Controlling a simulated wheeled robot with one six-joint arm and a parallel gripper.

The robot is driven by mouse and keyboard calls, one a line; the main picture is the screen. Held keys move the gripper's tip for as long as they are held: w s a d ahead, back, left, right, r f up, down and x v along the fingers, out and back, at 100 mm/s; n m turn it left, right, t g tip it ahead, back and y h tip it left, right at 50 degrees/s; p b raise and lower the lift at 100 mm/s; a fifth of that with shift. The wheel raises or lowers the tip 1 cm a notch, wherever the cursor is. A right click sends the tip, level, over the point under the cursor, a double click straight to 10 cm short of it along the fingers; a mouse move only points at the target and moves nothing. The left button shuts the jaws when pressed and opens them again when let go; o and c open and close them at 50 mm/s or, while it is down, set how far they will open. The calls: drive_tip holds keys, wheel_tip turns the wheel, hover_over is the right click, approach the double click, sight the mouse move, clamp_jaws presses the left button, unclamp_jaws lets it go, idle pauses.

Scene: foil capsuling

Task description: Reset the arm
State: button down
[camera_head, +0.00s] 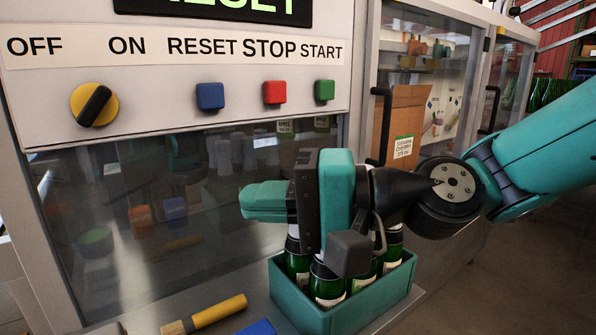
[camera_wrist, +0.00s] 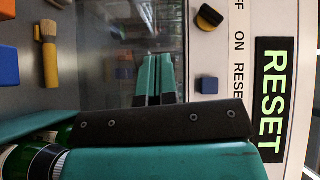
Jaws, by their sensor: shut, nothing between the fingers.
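My gripper (camera_head: 247,200) is shut and empty, its teal fingers pointing left in front of the machine's dark glass, below the control panel. In the wrist view the two fingers (camera_wrist: 154,80) lie side by side. The panel (camera_head: 150,75) carries a yellow and black rotary knob (camera_head: 94,104), slanted toward the upper right, a blue button (camera_head: 210,96) under RESET, a red button (camera_head: 274,92) under STOP and a green button (camera_head: 324,90) under START. A sign (camera_wrist: 270,108) above reads RESET in lit green letters. My gripper is apart from all the buttons.
A teal crate (camera_head: 345,318) of green bottles (camera_head: 328,284) stands directly below my gripper and wrist. A brush (camera_head: 210,315) with a yellow handle and a blue block (camera_head: 257,328) lie left of it. A black door handle (camera_head: 382,125) sticks out behind my wrist.

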drive_tip(key=s+d+f+n+g+h, duration=0.1)
drive_tip(key=s+d+f+n+h, duration=0.2)
drive_tip(key=s+d+f+h, duration=0.5)
drive_tip(key=s+d+f+n+h, duration=0.2)
drive_tip(key=d+f+n+h, duration=0.25)
drive_tip(key=d, duration=0.85)
wheel_tip(320, 180, up, 14)
drive_tip(key=p, duration=1.3)
drive_tip(key=shift+m+p, duration=0.3)
drive_tip(key=shift+m, duration=0.15)
drive_tip(key=shift+w+h, duration=0.1)
drive_tip(key=shift+h, duration=0.15)
